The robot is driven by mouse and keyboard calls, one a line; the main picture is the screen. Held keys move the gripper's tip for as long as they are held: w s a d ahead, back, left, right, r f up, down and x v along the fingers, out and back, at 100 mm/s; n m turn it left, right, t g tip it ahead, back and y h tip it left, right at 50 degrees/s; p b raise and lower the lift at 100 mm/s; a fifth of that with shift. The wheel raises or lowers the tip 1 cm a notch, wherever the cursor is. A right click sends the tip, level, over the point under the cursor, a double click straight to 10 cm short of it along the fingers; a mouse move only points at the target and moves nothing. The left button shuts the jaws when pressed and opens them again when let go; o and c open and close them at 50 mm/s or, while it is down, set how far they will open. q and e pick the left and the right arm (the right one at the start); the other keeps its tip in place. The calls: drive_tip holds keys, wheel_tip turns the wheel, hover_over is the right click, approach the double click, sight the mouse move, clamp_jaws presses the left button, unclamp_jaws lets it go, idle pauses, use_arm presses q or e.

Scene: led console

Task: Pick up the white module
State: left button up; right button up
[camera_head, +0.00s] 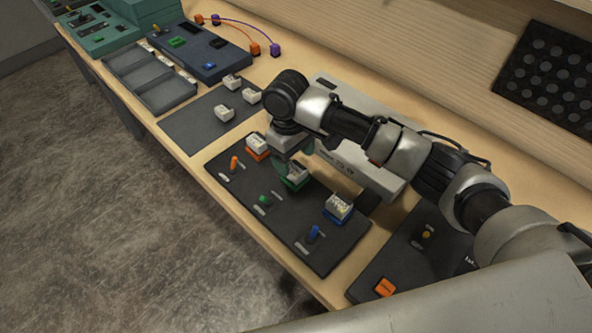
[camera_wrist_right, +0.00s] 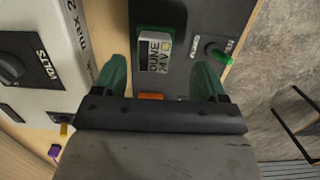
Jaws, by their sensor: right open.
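Several white modules show in the head view. One (camera_head: 257,143) sits on an orange socket, one (camera_head: 297,173) on a green socket and one (camera_head: 339,206) on a blue socket, all on a dark console panel (camera_head: 231,194). My right gripper (camera_head: 291,161) points down over the panel near the orange and green sockets and partly hides the green-socket module. In the right wrist view, its green fingers stand apart and empty. The labelled white module on the green socket (camera_wrist_right: 155,52) lies ahead, between the finger lines. My left gripper is not in view.
Three more white modules, one of them here (camera_head: 223,113), stand on a dark mat (camera_head: 190,125). Orange, green and blue switches line the panel's front. A grey meter box (camera_head: 372,166) stands close behind the panel. An orange button (camera_head: 384,287) is at the lower right.

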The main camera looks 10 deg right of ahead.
sight(295, 168)
drive_tip(key=shift+w+d+f, duration=0.1)
drive_tip(key=shift+w+f, duration=0.1)
drive_tip(key=shift+f, duration=0.2)
wheel_tip(295, 168, down, 4)
drive_tip(key=shift+w+f+p, duration=0.15)
drive_tip(key=shift+f+p, duration=0.05)
drive_tip(key=shift+p, duration=0.65)
drive_tip(key=shift+d+f, duration=0.1)
drive_tip(key=shift+f, duration=0.25)
drive_tip(key=shift+c, duration=0.4)
drive_tip(key=c, duration=0.7)
drive_tip(key=shift+c, duration=1.2)
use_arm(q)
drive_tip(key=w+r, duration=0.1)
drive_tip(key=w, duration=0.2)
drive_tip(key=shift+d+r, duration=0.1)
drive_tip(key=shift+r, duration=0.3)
